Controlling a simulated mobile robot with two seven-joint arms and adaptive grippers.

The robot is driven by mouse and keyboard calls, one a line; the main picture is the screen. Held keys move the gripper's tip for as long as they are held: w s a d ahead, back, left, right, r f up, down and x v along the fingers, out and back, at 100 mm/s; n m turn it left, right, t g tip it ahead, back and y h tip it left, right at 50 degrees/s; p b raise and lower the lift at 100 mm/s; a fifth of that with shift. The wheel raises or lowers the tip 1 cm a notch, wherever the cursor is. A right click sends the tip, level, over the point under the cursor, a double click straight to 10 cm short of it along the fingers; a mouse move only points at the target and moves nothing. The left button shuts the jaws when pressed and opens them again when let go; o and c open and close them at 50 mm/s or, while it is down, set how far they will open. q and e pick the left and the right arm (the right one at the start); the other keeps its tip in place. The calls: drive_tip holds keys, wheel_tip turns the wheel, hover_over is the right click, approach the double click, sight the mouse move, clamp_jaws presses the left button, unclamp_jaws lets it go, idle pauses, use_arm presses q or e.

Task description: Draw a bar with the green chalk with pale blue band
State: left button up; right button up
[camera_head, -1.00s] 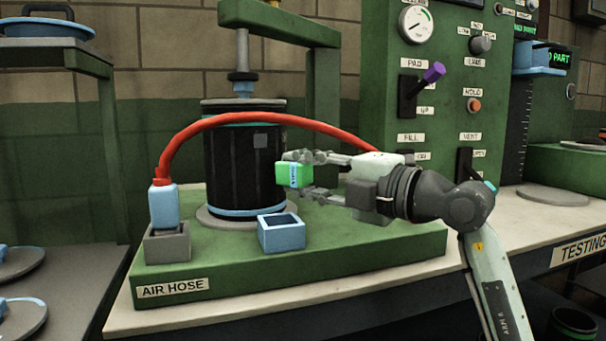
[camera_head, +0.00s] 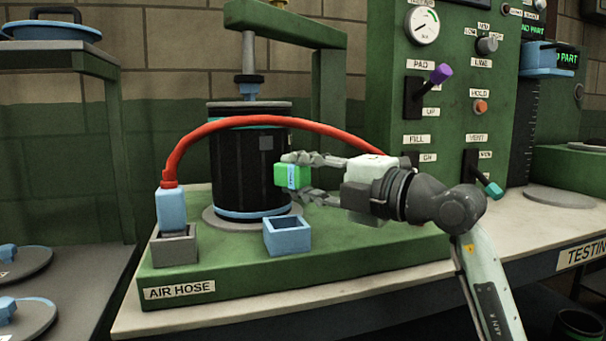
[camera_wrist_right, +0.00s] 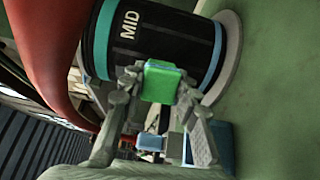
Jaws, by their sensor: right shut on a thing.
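A small green block (camera_head: 283,175) with a pale blue band is held in the air in front of the black cylinder (camera_head: 230,165). My right gripper (camera_head: 302,177) comes in from the right, with one finger above and one below the block, and is shut on it. In the right wrist view the green block (camera_wrist_right: 160,82) sits between the fingertips (camera_wrist_right: 165,88), in front of the cylinder marked MID (camera_wrist_right: 150,45). I cannot tell from its shape that it is chalk. The block's far side is hidden. My left gripper is not in view.
An open pale blue box (camera_head: 287,237) stands on the green base (camera_head: 330,262), below the block. A red hose (camera_head: 260,122) arches across the cylinder to a blue plug (camera_head: 171,208) in a grey socket (camera_head: 175,247). A green control panel (camera_head: 390,60) with levers stands behind my arm.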

drive_tip(key=shift+w+a, duration=0.15)
drive_tip(key=shift+a, duration=0.1)
drive_tip(key=shift+d, duration=0.1)
drive_tip(key=shift+w+d+p, duration=0.3)
drive_tip(key=shift+w+d, duration=0.25)
drive_tip(key=shift+w, duration=0.25)
drive_tip(key=shift+w+d+p, duration=0.25)
drive_tip(key=shift+w+d, duration=0.3)
drive_tip(key=shift+w, duration=0.25)
drive_tip(key=shift+a+r+p, duration=0.1)
drive_tip(key=shift+p, duration=0.45)
drive_tip(key=shift+s+a+p, duration=0.8)
drive_tip(key=shift+s+p, duration=0.05)
drive_tip(key=shift+s, duration=0.25)
drive_tip(key=shift+s+a, duration=0.35)
drive_tip(key=shift+s, duration=0.2)
drive_tip(key=shift+d, duration=0.1)
drive_tip(key=shift+w+d+p+v, duration=0.1)
drive_tip(key=shift+p+v, duration=0.05)
drive_tip(key=shift+v, duration=0.8)
drive_tip(key=shift+w+d+p+v, duration=0.1)
drive_tip(key=shift+w+p+v, duration=0.05)
drive_tip(key=shift+v, duration=0.8)
drive_tip(key=shift+w+d+p+v, duration=0.1)
drive_tip(key=shift+p+v, duration=0.05)
drive_tip(key=shift+v, duration=0.85)
